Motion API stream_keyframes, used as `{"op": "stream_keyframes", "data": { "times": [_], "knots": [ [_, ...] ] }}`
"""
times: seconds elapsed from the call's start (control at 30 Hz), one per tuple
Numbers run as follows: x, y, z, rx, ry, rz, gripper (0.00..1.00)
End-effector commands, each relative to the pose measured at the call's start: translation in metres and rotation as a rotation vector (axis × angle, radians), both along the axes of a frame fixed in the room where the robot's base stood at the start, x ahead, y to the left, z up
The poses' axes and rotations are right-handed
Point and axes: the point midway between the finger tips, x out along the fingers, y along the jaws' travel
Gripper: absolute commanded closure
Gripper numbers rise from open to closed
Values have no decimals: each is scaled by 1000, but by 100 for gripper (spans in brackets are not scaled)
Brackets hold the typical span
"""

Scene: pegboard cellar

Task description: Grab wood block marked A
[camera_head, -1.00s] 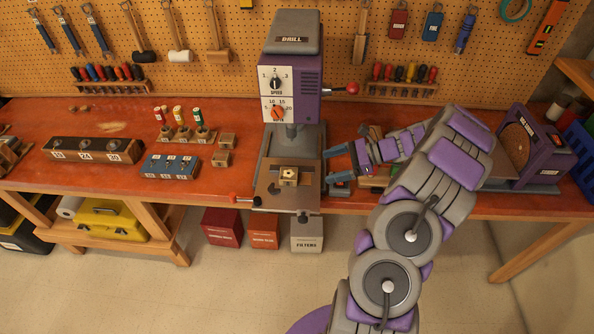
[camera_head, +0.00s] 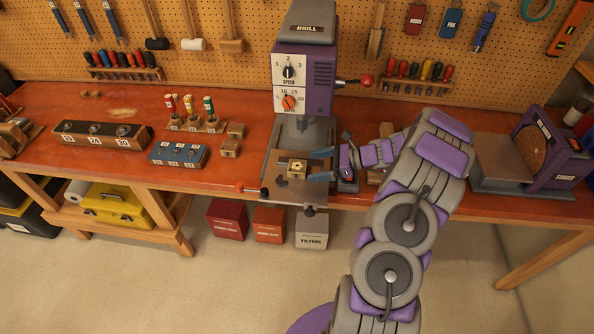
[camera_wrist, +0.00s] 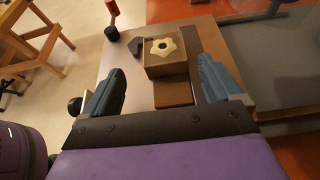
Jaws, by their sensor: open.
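A small wood block (camera_head: 297,168) sits on the drill press table (camera_head: 297,190), with a pale star-shaped piece with a dark hole on its top. I cannot read a letter on it. It also shows in the wrist view (camera_wrist: 168,69), ahead of my fingers and roughly between their lines, closer to the right finger. A brown wooden piece (camera_wrist: 173,95) lies on the near side of it. My gripper (camera_head: 321,165) is open and empty, just right of the block, its blue fingers pointing at it. Two more wood blocks (camera_head: 236,130) (camera_head: 229,148) stand on the bench to the left, their marks unreadable.
The purple drill press (camera_head: 304,75) rises behind the block, with a red-knobbed lever on its right. A purple sander (camera_head: 545,150) is right. A red-ended handle (camera_head: 250,188) juts from the table's left front.

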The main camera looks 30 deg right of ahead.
Motion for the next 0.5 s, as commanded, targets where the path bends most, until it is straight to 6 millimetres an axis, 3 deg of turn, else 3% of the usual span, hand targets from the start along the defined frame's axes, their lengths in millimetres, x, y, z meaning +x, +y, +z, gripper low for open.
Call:
{"op": "stream_keyframes", "data": {
  "times": [0.5],
  "knots": [
    [34,40,-13,-6,0,2,8]
  ]
}}
